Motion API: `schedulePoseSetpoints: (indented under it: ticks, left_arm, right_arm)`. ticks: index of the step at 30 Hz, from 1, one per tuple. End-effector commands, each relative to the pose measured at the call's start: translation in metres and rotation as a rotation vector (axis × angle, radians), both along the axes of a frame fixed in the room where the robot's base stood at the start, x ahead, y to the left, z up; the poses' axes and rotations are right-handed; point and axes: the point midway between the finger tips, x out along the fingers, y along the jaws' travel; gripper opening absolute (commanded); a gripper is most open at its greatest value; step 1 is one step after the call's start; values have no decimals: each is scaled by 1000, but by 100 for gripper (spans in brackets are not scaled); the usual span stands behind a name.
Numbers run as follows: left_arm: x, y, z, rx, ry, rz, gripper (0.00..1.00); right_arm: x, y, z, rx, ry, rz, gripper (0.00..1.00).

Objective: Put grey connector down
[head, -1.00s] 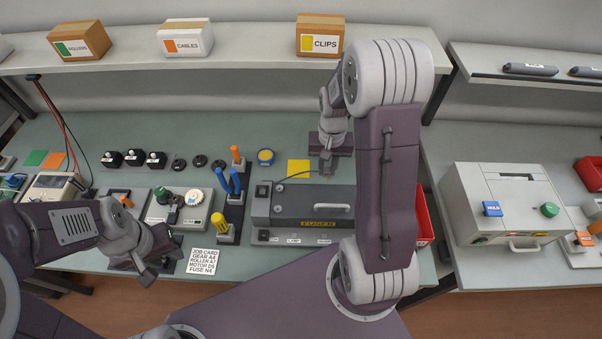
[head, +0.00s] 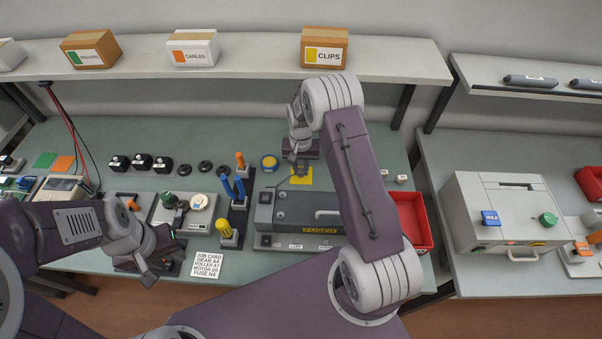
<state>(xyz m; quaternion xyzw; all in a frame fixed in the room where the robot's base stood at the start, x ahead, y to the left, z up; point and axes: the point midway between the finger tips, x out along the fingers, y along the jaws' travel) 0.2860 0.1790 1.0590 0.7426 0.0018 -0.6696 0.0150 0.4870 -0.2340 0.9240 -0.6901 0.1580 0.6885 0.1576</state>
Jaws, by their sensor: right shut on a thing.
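My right gripper (head: 299,166) points down over the yellow square (head: 303,180) on the bench behind the fuser unit (head: 296,211). It is shut on the small grey connector (head: 300,171), which is mostly hidden by the fingers. A thin dark cable (head: 283,181) runs from the fuser unit toward the connector. I cannot tell whether the connector touches the square. My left gripper (head: 163,260) is low at the front left of the bench, with its fingers apart and empty, near the job card (head: 208,267).
Yellow, blue and orange-handled tools (head: 228,233) stand left of the fuser unit. A red bin (head: 410,222) is to its right. A shelf (head: 240,68) with labelled boxes runs along the back. A grey machine (head: 508,215) stands on the right bench.

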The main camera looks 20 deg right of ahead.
Motion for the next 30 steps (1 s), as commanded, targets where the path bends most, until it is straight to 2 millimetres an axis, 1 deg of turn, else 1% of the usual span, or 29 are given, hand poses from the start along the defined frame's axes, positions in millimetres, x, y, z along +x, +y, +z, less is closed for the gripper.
schedulePoseSetpoints:
  ticks: [1,3,6,13,17,18,19,20,27,30]
  left_arm:
    - [0,0,5,0,0,0,36]
    - [0,0,8,0,0,0,36]
    - [0,0,10,0,0,0,36]
    - [0,0,8,0,0,0,36]
    - [0,0,4,0,0,0,36]
    - [0,0,6,0,0,0,36]
    - [0,0,6,0,0,0,36]
    - [0,0,6,0,0,0,36]
    - [0,0,6,0,0,0,36]
    - [0,0,11,0,0,0,36]
  right_arm:
    - [-2,0,-8,0,5,0,0]
    - [-2,0,-21,0,4,0,0]
    - [-1,0,-31,0,2,0,0]
    - [-1,0,-33,0,0,0,0]
    - [-1,0,-38,0,1,0,0]
    - [-1,0,-36,0,1,0,32]
    - [-1,0,-36,0,1,0,40]
    - [-1,0,-36,0,1,0,42]
    - [-1,0,-36,0,1,0,42]
    - [-1,0,-30,0,0,0,42]
